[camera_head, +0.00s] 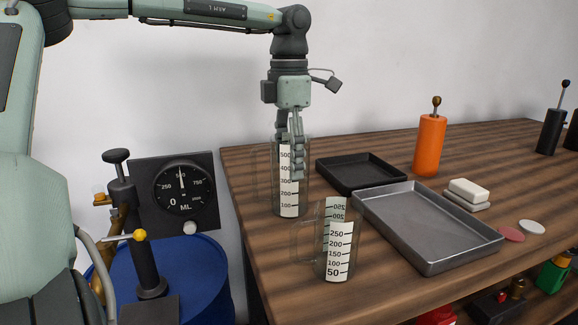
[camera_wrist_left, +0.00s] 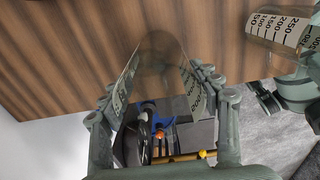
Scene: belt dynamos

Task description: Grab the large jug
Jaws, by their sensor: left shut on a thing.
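The large jug (camera_head: 289,196) is clear, with a white scale reading up to 500, and stands upright at the left edge of the wooden table. My left gripper (camera_head: 290,140) points down at the jug's upper part, its fingers shut on it. In the left wrist view, the fingers (camera_wrist_left: 158,100) lie on both sides of the large jug (camera_wrist_left: 160,50), and its scale strips show beside them. A smaller clear jug (camera_head: 339,250), marked up to 250, stands nearer the front. It also shows in the left wrist view (camera_wrist_left: 277,24).
A black tray (camera_head: 352,160) and a grey metal tray (camera_head: 483,239) lie right of the jugs. A dial gauge (camera_head: 185,190) and a blue drum (camera_head: 205,275) stand left of the table.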

